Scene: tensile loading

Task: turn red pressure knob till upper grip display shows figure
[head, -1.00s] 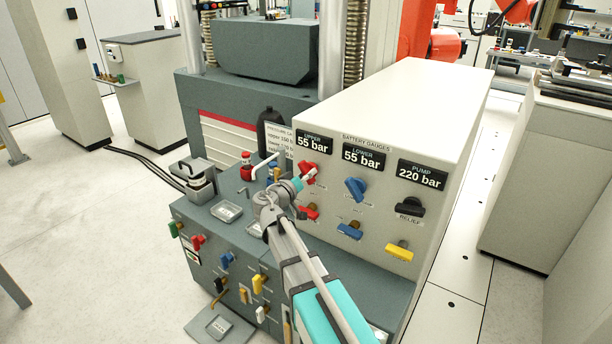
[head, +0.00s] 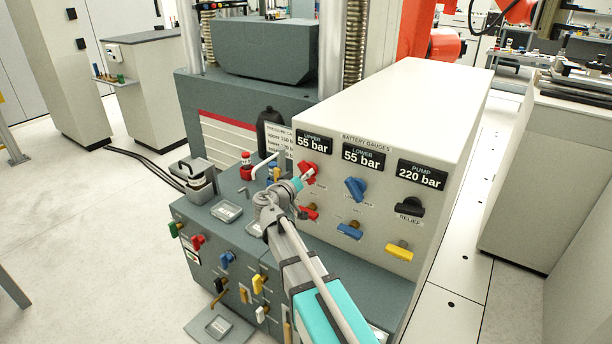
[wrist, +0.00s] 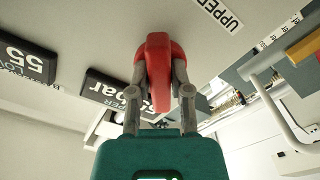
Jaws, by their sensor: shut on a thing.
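The red upper pressure knob (head: 308,171) sits on the sloped panel under the upper display (head: 314,142), which reads 55 bar. In the wrist view the red knob (wrist: 158,75) stands between my two fingers, with a finger against each side. My gripper (head: 302,178) is shut on it; in the head view my arm partly hides it. The card with the target pressures (head: 279,143) stands left of the panel; its text is partly hidden and too small to read fully.
The blue lower knob (head: 356,188) is close on the right, under the lower display (head: 363,156) reading 55 bar. A black relief knob (head: 409,206) is farther right, under the pump display (head: 421,175) reading 220 bar. A second red handle (head: 309,212) sits just below.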

